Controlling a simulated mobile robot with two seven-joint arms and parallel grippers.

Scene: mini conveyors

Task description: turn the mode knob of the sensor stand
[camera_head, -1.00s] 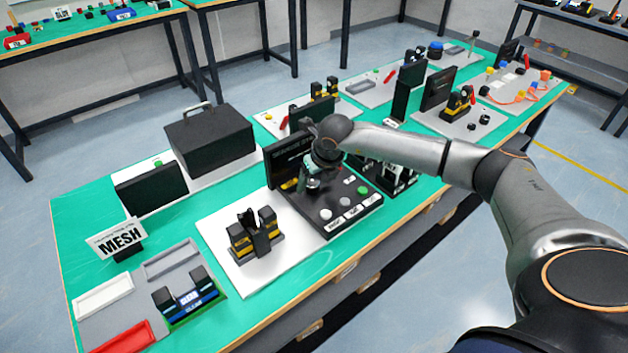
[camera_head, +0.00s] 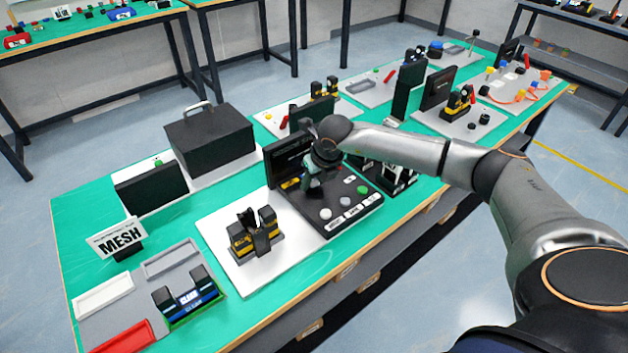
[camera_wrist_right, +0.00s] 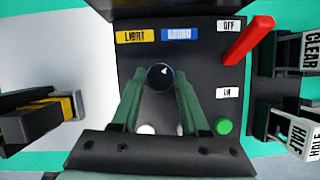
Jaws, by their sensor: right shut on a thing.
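The sensor stand has a black panel (camera_head: 325,219) with an upright black screen behind it. The mode knob (camera_wrist_right: 160,75) is round and dark with a small white pointer mark; it shows between my right gripper's green fingers in the right wrist view. My right gripper (camera_wrist_right: 160,80) is shut on the knob, pointing down at the panel. In the head view my right gripper (camera_head: 313,187) covers the knob. A yellow label (camera_wrist_right: 137,36) and a blue label (camera_wrist_right: 182,34) lie beyond the knob. My left gripper is not in view.
A red lever (camera_wrist_right: 248,42) stands right of the knob between labels, with a green button (camera_wrist_right: 223,127) nearer. White buttons (camera_head: 345,201) sit on the panel's front. A black and yellow device (camera_head: 242,240) stands on a white plate to the left. Green tabletop is clear near the front edge.

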